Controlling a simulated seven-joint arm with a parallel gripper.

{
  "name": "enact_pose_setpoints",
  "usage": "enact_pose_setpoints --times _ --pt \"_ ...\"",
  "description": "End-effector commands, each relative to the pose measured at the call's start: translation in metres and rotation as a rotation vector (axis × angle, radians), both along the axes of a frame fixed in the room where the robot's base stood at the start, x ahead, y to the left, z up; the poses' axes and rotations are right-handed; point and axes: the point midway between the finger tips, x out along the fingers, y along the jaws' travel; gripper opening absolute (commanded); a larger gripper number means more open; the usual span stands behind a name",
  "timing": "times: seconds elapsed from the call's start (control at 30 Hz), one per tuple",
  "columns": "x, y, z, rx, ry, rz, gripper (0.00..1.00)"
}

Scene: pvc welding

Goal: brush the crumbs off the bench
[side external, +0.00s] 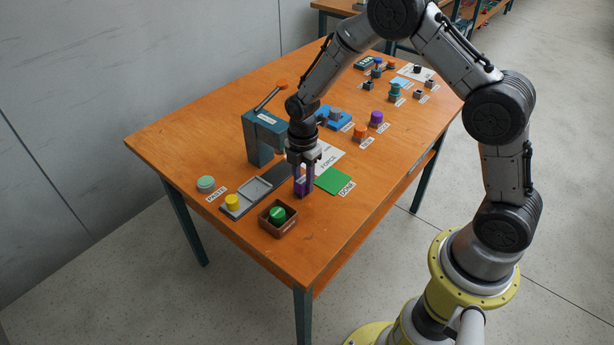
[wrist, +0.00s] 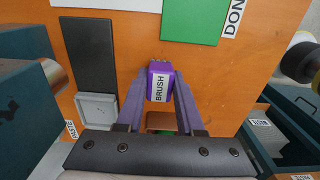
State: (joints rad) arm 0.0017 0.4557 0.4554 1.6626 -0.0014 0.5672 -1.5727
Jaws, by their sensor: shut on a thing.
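My gripper (side external: 303,186) points down over the orange-brown bench (side external: 180,140), between the dark strip and the green DONE mat (side external: 333,181). It is shut on a purple brush (wrist: 160,82) with a white BRUSH label; the brush stands between the fingers in the wrist view. In the side view only a bit of purple shows between the fingers, low near the bench top. I cannot tell whether the bristles touch the bench. No crumbs can be made out in either view.
A teal press (side external: 258,140) stands left of my gripper. A grey tray (side external: 254,190), a yellow knob (side external: 232,201), a pale green PASTE disc (side external: 206,183) and a brown box (side external: 270,227) holding a green piece sit at the near end. Several small parts fill the far end.

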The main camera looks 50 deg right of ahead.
Motion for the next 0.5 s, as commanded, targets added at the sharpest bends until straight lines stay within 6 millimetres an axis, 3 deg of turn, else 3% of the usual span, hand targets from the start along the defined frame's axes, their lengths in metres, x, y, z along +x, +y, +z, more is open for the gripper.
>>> enact_pose_setpoints --times 0.5 --pt "-0.001 0.049 -0.001 0.001 0.002 0.002 0.0"
